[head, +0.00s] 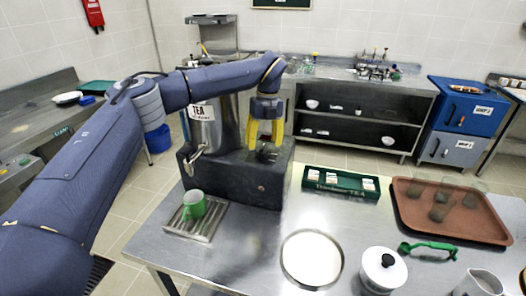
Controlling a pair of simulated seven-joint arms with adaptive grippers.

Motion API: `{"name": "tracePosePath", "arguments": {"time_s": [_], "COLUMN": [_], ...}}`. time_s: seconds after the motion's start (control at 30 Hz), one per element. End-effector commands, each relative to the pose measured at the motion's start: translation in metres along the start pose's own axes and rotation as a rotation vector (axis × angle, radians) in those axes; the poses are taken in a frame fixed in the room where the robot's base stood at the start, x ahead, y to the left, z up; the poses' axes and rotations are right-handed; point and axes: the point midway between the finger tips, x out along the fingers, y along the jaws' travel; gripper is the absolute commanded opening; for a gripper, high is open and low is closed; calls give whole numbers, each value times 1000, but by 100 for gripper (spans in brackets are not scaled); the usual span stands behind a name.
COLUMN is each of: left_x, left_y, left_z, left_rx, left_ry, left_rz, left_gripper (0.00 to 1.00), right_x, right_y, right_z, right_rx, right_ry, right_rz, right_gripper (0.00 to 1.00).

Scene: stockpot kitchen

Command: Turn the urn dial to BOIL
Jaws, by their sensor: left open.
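The steel urn (202,135) with a TEA label stands on a dark block (235,180) at the back left of the steel table. Its tap (193,160) points down at the front left. My left gripper (265,142) hangs fingers down just right of the urn, above the block's right part. Its yellow fingers are apart, with nothing seen held. A small dark shape sits by the fingertips; I cannot tell if it is the dial. A small light round spot (262,188) shows on the block's front. No BOIL mark is readable. My right gripper is out of view.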

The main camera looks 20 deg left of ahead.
Motion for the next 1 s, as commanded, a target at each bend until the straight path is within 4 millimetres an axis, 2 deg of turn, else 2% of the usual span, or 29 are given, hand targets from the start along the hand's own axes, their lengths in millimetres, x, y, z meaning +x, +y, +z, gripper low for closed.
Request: {"name": "tracePosePath", "arguments": {"time_s": [0.1, 0.3, 0.77, 0.87, 1.0], "left_x": [16, 31, 37, 36, 36], "left_y": [0, 0, 0, 0, 0], "left_z": [-1, 0, 0, 0, 0], "left_rx": [3, 1, 1, 1, 1], "left_ry": [2, 0, 0, 0, 0], "left_rz": [-1, 0, -1, -1, -1], "left_gripper": [59, 59, 59, 50, 34], "right_x": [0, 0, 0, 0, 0], "right_y": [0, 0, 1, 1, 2], "right_z": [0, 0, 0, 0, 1], "right_rx": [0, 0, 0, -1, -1], "right_ry": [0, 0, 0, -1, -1], "right_rz": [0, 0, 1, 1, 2], "right_gripper": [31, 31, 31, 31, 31]}}
